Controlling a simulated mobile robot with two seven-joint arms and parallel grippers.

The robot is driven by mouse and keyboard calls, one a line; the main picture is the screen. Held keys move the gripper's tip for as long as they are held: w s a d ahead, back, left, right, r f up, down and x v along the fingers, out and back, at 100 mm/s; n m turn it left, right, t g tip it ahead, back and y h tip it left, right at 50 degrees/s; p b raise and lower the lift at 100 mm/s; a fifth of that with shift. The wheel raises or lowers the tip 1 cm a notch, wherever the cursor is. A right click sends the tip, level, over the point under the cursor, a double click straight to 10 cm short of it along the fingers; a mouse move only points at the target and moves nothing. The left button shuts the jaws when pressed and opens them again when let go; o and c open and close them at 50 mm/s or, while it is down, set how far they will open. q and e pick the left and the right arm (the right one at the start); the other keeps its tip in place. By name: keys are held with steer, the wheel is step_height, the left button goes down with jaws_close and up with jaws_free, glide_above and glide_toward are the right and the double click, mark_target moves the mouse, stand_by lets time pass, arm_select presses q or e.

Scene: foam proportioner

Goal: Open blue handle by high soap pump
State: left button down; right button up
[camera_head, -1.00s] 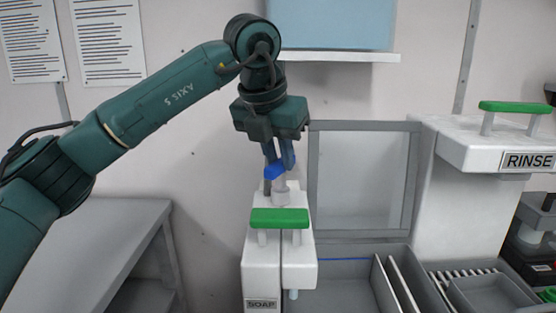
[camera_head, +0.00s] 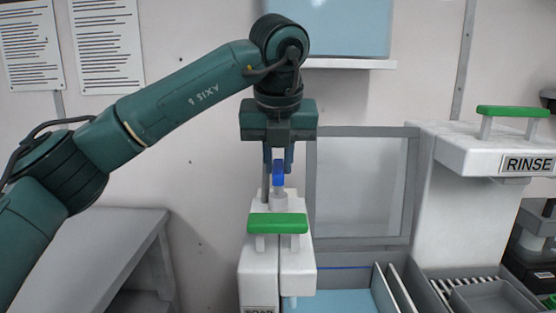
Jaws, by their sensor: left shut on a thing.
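The blue handle (camera_head: 279,174) sits on top of the white soap pump (camera_head: 259,265), on a pale fitting (camera_head: 280,200). It looks narrow and points roughly toward me. My left gripper (camera_head: 278,160) reaches down from above, with its dark fingers on either side of the blue handle, shut on it. The soap pump has a green handle (camera_head: 277,223) in front, and its label is partly cut off at the bottom edge. My right gripper is not in view.
The white RINSE unit (camera_head: 493,149) with a green handle stands at the right. A grey-framed panel (camera_head: 411,190) is behind the basin, whose floor (camera_head: 345,302) is light blue. A grey table (camera_head: 110,235) stands at the left. A shelf (camera_head: 345,64) is above.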

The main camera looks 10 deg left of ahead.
arm_select(q)
steer(key=c, duration=1.3)
jaws_free()
steer(key=shift+r, duration=0.1)
steer(key=p+v, duration=0.1)
steer(key=v, duration=1.2)
